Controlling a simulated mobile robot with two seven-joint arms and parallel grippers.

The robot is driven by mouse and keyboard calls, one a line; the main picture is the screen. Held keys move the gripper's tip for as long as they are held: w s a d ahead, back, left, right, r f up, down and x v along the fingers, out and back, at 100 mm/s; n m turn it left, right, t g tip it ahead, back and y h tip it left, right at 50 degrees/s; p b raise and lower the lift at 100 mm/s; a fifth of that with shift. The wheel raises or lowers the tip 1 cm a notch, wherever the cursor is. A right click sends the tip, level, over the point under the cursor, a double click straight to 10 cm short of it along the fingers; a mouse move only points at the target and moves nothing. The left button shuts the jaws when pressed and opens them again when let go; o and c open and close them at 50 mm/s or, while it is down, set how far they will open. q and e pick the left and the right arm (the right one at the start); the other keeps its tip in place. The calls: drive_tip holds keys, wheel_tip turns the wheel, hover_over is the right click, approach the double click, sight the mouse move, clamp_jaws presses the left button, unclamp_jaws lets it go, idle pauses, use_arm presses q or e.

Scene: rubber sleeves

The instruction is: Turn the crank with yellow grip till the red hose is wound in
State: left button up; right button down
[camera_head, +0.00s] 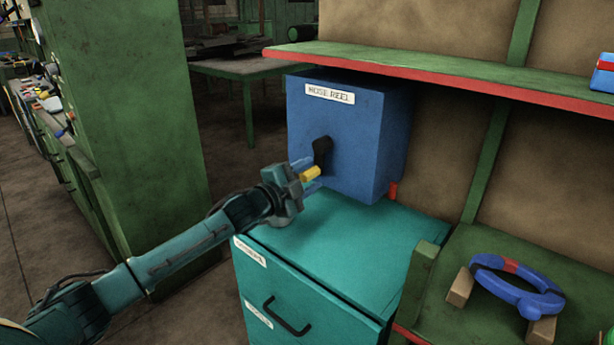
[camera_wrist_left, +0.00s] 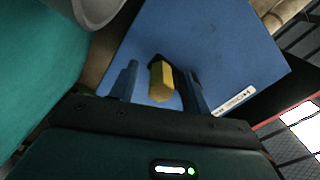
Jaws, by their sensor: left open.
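The blue hose reel box (camera_head: 362,138), labelled "HOSE REEL", stands above the teal cabinet. Its black crank arm (camera_head: 322,152) is on the front face and carries a yellow grip (camera_head: 310,174) that points out at me. My left gripper (camera_head: 306,174) is open at the yellow grip, with its fingers on either side. In the left wrist view the yellow grip (camera_wrist_left: 161,82) lies between the two open fingers (camera_wrist_left: 160,85), with a gap to each. A short piece of red hose (camera_head: 393,191) shows at the box's lower right edge. My right gripper is not in view.
The teal cabinet (camera_head: 345,262) with a dark drawer handle is below the box. A green shelf (camera_head: 450,73) with a red edge runs above. A blue ring with a red band (camera_head: 515,285) rests on wooden blocks at the right. A green wall (camera_head: 125,100) stands at the left.

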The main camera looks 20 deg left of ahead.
use_arm(q)
drive_tip(key=shift+s, duration=0.1)
drive_tip(key=shift+s+a, duration=0.15)
drive_tip(key=shift+s, duration=0.2)
drive_tip(key=b+v, duration=0.2)
drive_tip(key=v, duration=1)
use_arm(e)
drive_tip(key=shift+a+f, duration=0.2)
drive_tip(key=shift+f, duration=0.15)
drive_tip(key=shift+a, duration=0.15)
use_arm(q)
drive_tip(key=shift+s, duration=0.1)
